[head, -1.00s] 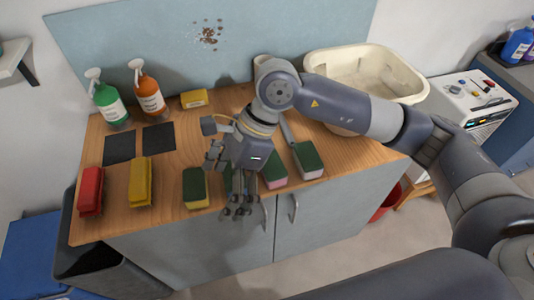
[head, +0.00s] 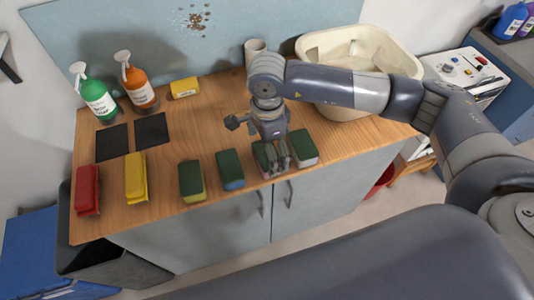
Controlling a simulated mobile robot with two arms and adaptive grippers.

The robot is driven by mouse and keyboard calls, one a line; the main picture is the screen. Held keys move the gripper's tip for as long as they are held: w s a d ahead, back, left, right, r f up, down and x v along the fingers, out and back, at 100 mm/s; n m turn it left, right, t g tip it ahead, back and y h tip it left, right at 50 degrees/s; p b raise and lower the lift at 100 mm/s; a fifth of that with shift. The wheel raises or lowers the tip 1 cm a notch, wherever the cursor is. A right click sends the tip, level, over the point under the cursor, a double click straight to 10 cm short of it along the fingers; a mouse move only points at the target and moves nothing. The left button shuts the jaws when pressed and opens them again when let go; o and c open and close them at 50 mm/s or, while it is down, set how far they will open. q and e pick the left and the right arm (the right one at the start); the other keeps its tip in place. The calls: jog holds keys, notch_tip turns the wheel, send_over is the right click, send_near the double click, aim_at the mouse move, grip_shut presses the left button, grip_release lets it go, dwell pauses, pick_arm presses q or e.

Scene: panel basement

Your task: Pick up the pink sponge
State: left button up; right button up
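A green-topped sponge with a pink lower side (head: 260,157) lies near the front edge of the wooden counter in the head view, partly hidden by my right gripper. My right gripper (head: 278,162) points down over this sponge, its fingers at the sponge's right part. I cannot tell whether the fingers touch it or how far apart they are. Another green-topped sponge (head: 302,143) with a pale, pinkish lower side lies just right of the gripper. My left gripper is not in view.
Left of the gripper lie a blue-sided sponge (head: 230,166) and a yellow-sided sponge (head: 191,180), both green-topped. Yellow (head: 136,178) and red (head: 87,188) items lie further left. Spray bottles (head: 140,89), a cup (head: 255,50) and a cream basin (head: 345,50) stand behind.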

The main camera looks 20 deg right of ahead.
notch_tip(320, 180, down, 2)
jog(key=shift+f+p, duration=0.1)
jog(key=shift+p, duration=0.35)
jog(key=shift+f, duration=0.55)
jog(key=c, duration=0.7)
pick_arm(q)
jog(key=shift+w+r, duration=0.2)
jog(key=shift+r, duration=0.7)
pick_arm(e)
jog(key=shift+w, duration=0.1)
jog(key=shift+c, duration=0.2)
